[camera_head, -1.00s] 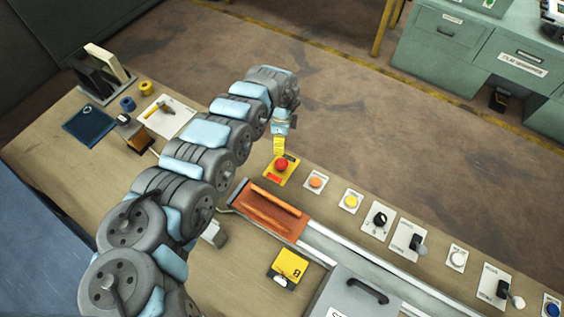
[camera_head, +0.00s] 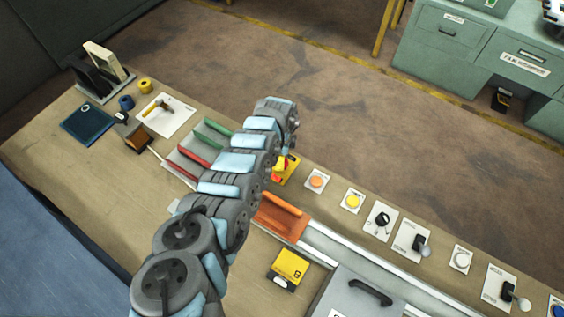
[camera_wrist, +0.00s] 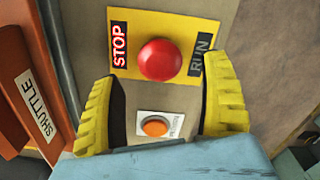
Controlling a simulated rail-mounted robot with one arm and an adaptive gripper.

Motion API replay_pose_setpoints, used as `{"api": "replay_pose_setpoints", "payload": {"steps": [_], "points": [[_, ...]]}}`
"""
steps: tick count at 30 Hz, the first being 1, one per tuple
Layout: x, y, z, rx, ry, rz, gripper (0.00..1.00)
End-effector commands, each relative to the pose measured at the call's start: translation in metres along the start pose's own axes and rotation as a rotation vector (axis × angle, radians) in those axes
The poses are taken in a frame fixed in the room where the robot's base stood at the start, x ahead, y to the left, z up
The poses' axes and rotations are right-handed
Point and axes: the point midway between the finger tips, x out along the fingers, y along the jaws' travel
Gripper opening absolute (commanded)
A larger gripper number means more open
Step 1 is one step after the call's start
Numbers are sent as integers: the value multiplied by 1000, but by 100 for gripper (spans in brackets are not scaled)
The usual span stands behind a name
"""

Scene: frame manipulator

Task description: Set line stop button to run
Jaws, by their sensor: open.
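The line stop button (camera_wrist: 159,60) is a round red knob on a yellow plate (camera_wrist: 145,22) in the wrist view. The plate reads STOP on the left of the knob and RUN on the right. My gripper (camera_wrist: 160,78) is open, with one yellow finger low on each side of the knob and nothing held between them. I cannot tell whether the fingers touch the knob. In the head view the yellow plate (camera_head: 290,170) shows only in part, and my arm hides most of the button and the gripper.
An orange button (camera_wrist: 155,127) sits beside the stop plate, and a yellow button (camera_head: 352,201) lies farther along the row. The orange SHUTTLE block (camera_wrist: 30,105) is close on the left in the wrist view. Green (camera_head: 219,131) and red handles lie left of my arm.

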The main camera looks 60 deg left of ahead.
Motion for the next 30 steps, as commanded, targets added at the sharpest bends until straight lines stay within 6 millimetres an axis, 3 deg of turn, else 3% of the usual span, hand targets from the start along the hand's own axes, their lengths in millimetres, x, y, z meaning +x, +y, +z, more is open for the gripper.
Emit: {"api": "replay_pose_setpoints", "payload": {"steps": [3,9,22,30], "points": [[16,0,-1,1,0,0,78],[30,0,-1,1,-1,1,78],[33,0,0,0,0,0,78],[34,0,0,0,0,0,5]]}}
